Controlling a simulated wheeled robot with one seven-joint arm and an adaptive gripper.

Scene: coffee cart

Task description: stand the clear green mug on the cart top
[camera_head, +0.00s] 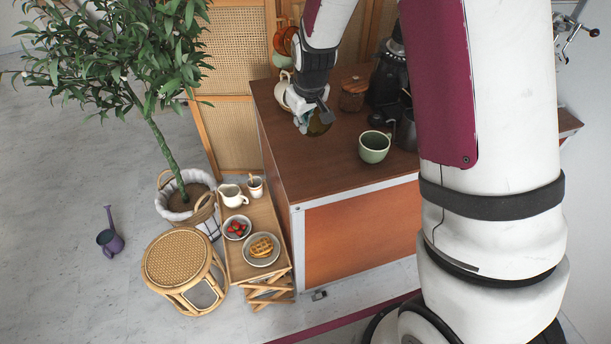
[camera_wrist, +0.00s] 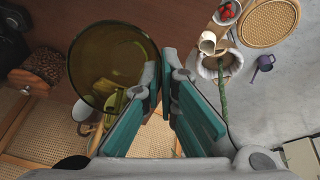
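The clear green mug (camera_head: 320,122) is see-through, dark olive glass. In the head view it is at my gripper (camera_head: 304,118), over the left part of the wooden cart top (camera_head: 330,165). In the wrist view the mug (camera_wrist: 105,60) is large and close, its round rim facing the camera. The teal-padded fingers of my gripper (camera_wrist: 167,78) are close together at the mug's right edge, with its side running to the narrow gap. They look shut on it; the exact contact is partly hidden. I cannot tell whether the mug's base touches the cart top.
An opaque pale green cup (camera_head: 374,150) stands on the cart to the right. The front left of the top is clear. A low side table (camera_head: 265,215) stands left.

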